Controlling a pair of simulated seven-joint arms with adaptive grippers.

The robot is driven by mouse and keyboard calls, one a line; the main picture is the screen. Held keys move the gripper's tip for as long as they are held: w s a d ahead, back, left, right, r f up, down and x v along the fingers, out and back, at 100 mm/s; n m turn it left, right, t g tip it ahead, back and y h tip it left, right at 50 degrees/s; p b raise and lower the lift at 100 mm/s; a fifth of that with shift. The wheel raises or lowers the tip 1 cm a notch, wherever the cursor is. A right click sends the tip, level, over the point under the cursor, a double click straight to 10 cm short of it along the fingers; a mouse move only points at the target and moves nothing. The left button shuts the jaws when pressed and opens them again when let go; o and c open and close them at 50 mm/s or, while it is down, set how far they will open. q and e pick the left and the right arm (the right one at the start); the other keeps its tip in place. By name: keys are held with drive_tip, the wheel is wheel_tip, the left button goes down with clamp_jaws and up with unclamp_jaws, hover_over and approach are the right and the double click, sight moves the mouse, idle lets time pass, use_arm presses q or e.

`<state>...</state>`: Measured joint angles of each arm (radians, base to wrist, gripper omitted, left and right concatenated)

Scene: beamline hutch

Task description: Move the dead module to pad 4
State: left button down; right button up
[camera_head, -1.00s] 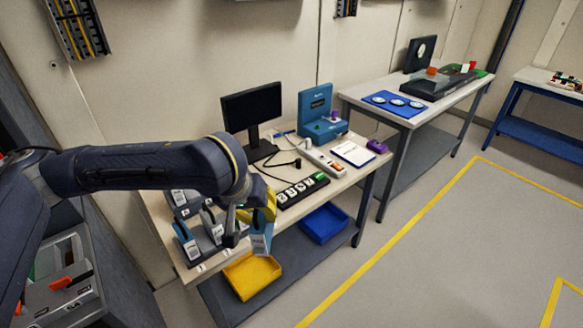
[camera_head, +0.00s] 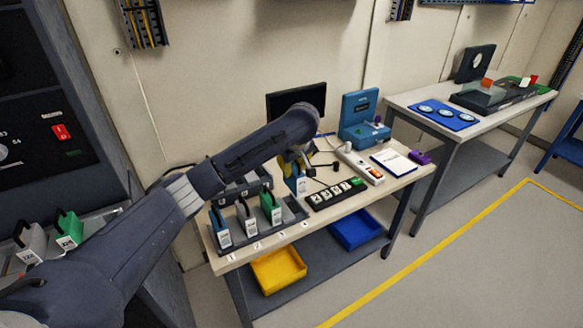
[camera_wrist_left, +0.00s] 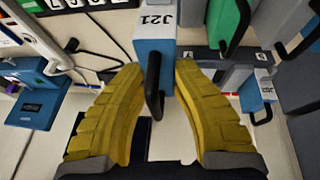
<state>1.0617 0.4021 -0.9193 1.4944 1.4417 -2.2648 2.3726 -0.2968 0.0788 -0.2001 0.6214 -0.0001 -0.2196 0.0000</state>
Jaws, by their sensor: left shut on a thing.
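My left gripper (camera_wrist_left: 158,115) has yellow fingers and is shut on the black handle of a blue module (camera_wrist_left: 152,52) with a white label reading J21. In the head view this module (camera_head: 299,186) hangs upright to the right of the grey rack (camera_head: 292,207), partly hidden by my gripper (camera_head: 293,166). Slots marked 1 to 4 run along the rack's front. A blue module (camera_head: 221,231), a grey module (camera_head: 246,221) and a green module (camera_head: 271,210) stand by marks 1, 2 and 3. The place by mark 4 looks bare. Nothing visible identifies the dead module. My right gripper is not in view.
A black strip with several white cells (camera_head: 334,195) lies right of the rack. Behind are a monitor (camera_head: 292,100), a blue instrument (camera_head: 362,118) and a power strip (camera_head: 360,165). More modules stand in a back row, partly behind my arm. Yellow (camera_head: 278,270) and blue (camera_head: 356,230) bins sit below.

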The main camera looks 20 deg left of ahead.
sight(295, 175)
use_arm(q)
drive_tip(key=shift+w+a+f, duration=0.1)
drive_tip(key=shift+a+f, duration=0.15)
drive_tip(key=shift+f, duration=3.7)
drive_tip(key=shift+d+f, duration=0.1)
drive_tip(key=shift+f, duration=0.5)
drive_tip(key=c, duration=1)
unclamp_jaws()
drive_tip(key=v, duration=1.2)
